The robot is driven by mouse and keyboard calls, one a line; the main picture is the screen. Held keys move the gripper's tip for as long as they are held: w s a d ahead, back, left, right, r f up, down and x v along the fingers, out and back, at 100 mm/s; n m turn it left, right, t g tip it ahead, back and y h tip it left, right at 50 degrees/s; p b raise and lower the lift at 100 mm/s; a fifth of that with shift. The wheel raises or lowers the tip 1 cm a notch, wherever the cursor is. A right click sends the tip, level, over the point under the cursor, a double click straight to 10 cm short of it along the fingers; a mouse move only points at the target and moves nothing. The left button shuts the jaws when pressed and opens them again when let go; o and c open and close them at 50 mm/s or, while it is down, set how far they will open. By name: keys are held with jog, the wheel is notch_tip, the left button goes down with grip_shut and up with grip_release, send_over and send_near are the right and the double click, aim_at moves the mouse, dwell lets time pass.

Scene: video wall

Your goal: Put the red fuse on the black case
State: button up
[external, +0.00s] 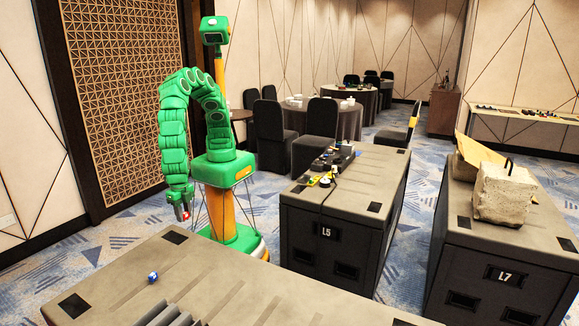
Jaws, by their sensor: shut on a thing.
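My green arm reaches down to the left of its column, and my gripper (182,213) is shut on a small red thing (186,215), which looks like the red fuse. The fingers hide much of it. It is held by the far left edge of the near dark case (240,285); I cannot tell whether it is over the top or beyond the edge. A second dark case marked L5 (355,195) stands right of my base, and a third marked L7 (505,245) stands at the right. I cannot tell which one is the black case.
Several small coloured items (325,178) and a black object (336,157) sit on L5. A rough concrete block (503,193) sits on L7. Chairs and tables stand behind.

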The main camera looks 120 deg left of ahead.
jog(key=shift+s+d, duration=0.1)
jog(key=shift+s, duration=0.1)
send_near(178, 271)
jog(key=shift+s+a+f, duration=0.1)
jog(key=shift+s+a, duration=0.25)
jog(key=shift+a, duration=0.3)
jog(key=shift+s+a+f, duration=0.1)
jog(key=shift+s+a, duration=0.25)
jog(key=shift+a, duration=0.25)
jog(key=shift+w+d+f, duration=0.35)
jog(key=shift+d+f, duration=0.25)
jog(key=shift+f, duration=0.25)
jog(key=shift+w+d+f, duration=0.3)
jog(key=shift+d+f, duration=0.25)
jog(key=shift+f, duration=1.55)
jog(key=shift+f, duration=0.2)
jog(key=o, duration=1)
